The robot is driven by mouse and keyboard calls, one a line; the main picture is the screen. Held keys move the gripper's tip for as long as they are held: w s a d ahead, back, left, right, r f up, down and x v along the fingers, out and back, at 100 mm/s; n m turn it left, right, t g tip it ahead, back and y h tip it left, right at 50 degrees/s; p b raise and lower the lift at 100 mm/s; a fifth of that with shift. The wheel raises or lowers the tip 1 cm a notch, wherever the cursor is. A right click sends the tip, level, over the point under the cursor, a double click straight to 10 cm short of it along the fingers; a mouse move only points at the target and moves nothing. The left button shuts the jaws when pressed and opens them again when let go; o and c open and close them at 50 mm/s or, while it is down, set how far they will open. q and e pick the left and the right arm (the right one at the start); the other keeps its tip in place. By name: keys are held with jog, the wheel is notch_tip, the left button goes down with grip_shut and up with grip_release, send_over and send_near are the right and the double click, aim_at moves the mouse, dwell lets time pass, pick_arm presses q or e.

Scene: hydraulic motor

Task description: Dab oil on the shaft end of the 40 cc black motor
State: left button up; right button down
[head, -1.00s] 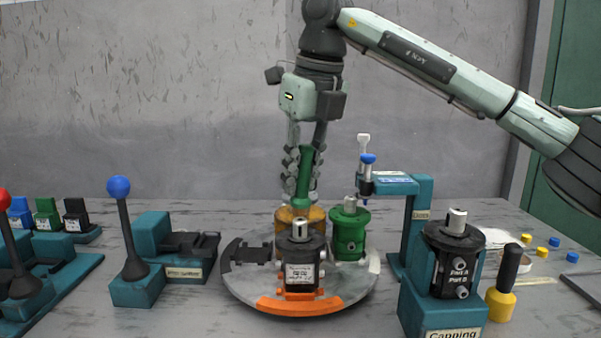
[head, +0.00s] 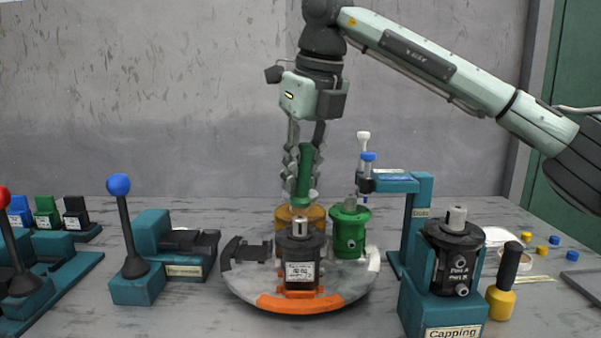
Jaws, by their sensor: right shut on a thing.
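My right gripper (head: 303,190) points down, shut on a green-handled tool (head: 304,168), above the back of the turntable. The tool's lower end is near the orange motor (head: 286,217), and I cannot tell whether they touch. A black motor (head: 300,251) with a white label and a grey upright shaft end (head: 300,226) stands at the front of the turntable; the label's print is too small to read surely. The gripper and tool appear behind and above this shaft end, apart from it. Another black motor (head: 453,260) sits in the capping stand. My left gripper is not in view.
The turntable (head: 345,283) also carries a green motor (head: 349,230). A teal stand (head: 420,215) with a blue-topped dispenser (head: 367,170) rises to its right. The capping stand (head: 420,310) and a yellow-black tool (head: 502,290) are front right. Lever fixtures (head: 135,287) stand left.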

jog(key=shift+f, duration=0.5)
dwell(1.1)
notch_tip(320, 180, up, 3)
jog(key=shift+f+p, duration=0.1)
jog(key=shift+p, duration=0.85)
jog(key=shift+r, duration=2.15)
